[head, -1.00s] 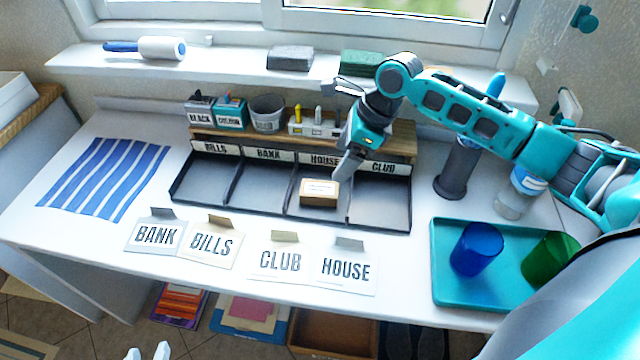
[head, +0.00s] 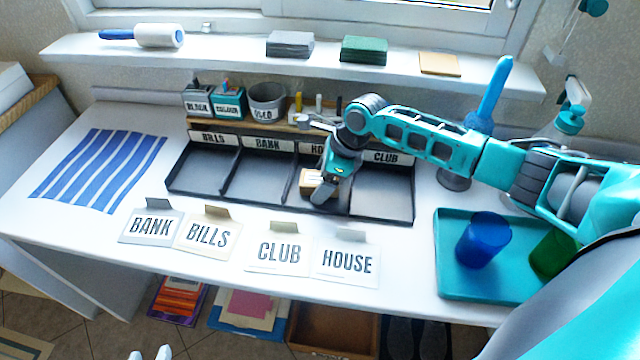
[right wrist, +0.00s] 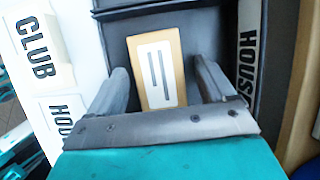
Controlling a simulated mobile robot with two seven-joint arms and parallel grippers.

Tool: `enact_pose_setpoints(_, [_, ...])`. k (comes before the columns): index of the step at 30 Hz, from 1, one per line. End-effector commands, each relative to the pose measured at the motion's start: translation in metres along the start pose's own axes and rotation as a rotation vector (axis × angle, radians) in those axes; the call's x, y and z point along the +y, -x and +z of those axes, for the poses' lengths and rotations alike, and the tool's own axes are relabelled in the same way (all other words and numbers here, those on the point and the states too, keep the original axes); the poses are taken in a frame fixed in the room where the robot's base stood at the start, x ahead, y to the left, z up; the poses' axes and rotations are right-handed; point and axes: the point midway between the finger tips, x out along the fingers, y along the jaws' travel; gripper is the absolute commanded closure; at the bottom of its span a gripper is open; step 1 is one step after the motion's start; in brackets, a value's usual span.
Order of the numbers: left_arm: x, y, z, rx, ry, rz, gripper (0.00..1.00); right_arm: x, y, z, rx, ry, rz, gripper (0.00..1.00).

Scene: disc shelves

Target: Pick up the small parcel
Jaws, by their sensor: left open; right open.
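The small parcel (head: 309,182) is a tan box with a white label on top. It lies in the HOUSE compartment of the black sorting tray (head: 205,200). In the right wrist view the parcel (right wrist: 157,68) lies between the two fingers, with a gap on each side. My right gripper (head: 322,196) is open and sits over the parcel, covering part of it in the head view; its fingers show in the right wrist view (right wrist: 165,85). My left gripper (head: 150,353) shows only as white fingertips at the bottom edge, open and empty, far from the tray.
A teal tray (head: 450,283) with a blue cup (head: 482,240) and a green cup (head: 552,256) is at the right. A blue striped cloth (head: 98,170) lies left.

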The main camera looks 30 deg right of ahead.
Motion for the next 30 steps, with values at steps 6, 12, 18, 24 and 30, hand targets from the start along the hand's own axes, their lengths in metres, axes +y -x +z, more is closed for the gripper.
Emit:
enact_pose_setpoints(6, [-0.0005, -0.0012, -0.0035, 0.006, -0.001, -0.001, 0.57, 0.0002, 0.0005, 0.0002, 0.000, 0.000, 0.000, 0.24])
enact_pose_setpoints(12, [-0.0004, -0.0011, -0.0033, 0.006, -0.001, 0.000, 0.57, 0.0004, 0.0005, 0.0001, 0.000, 0.000, 0.001, 0.43])
enact_pose_setpoints(18, [-0.0002, -0.0009, -0.0030, 0.006, -0.001, 0.000, 0.57, 0.0004, 0.0005, 0.0000, 0.000, 0.000, 0.001, 0.62])
enact_pose_setpoints(24, [0.0004, 0.0003, -0.0008, 0.001, 0.000, 0.001, 0.57, 0.0003, 0.0008, 0.0002, 0.000, 0.000, 0.001, 0.76])
enact_pose_setpoints(30, [0.0008, 0.0014, -0.0002, -0.001, 0.001, 0.001, 0.57, 0.0002, 0.0027, 0.0011, -0.001, 0.000, 0.000, 0.76])
